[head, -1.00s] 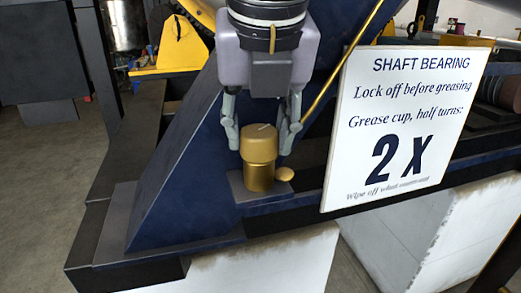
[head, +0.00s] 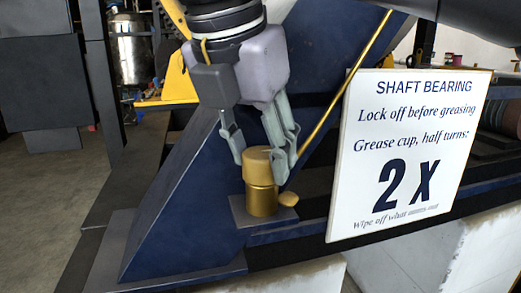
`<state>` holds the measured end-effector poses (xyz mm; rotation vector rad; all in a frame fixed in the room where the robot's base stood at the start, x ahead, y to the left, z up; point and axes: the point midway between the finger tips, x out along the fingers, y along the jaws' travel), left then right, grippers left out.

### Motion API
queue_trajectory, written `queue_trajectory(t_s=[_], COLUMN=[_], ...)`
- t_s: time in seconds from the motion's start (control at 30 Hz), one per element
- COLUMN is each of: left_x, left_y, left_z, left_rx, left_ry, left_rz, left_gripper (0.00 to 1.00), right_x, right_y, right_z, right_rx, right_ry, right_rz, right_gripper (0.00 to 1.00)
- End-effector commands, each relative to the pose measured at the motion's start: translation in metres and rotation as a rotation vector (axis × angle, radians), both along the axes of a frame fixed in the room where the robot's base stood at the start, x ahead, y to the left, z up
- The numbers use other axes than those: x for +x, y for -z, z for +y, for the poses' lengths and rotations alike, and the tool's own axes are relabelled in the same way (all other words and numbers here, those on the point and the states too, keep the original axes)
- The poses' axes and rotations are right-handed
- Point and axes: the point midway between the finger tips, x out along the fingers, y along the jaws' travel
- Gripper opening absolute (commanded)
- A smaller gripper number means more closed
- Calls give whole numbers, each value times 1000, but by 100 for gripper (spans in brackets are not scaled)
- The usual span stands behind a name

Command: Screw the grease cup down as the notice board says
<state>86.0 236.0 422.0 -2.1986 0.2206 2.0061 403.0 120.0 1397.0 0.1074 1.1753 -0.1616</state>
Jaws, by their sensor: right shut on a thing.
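The brass grease cup (head: 260,190) stands upright on a small plate at the foot of the blue bearing support. The notice board (head: 408,155) to the right reads "SHAFT BEARING", "Lock off before greasing", "Grease cup, half turns: 2 X"; the bottom line about wiping off is partly hard to read. My left gripper is not in view.
A thin brass pipe (head: 345,95) runs diagonally up behind the cup. The dark blue sloping support (head: 175,210) stands close on the left. White concrete blocks (head: 455,250) lie below the dark frame. Open floor (head: 40,200) lies at the far left.

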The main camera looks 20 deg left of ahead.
Motion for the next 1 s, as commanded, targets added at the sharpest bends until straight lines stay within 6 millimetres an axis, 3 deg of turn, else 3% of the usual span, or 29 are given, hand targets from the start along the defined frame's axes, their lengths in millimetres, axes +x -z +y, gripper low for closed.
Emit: queue_trajectory(t_s=[0.43,0.47,0.73,1.0], left_x=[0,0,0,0], left_y=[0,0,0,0], left_z=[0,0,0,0], left_rx=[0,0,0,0], left_ry=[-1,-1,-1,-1], left_rz=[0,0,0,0], left_gripper=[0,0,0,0], right_x=[1,1,0,0], right_y=[-1,-1,-1,0], right_z=[0,0,0,0], right_rx=[2,2,1,1], right_ry=[10,10,8,8], right_rz=[-2,-2,-1,0], right_gripper=[13,42,60,61])
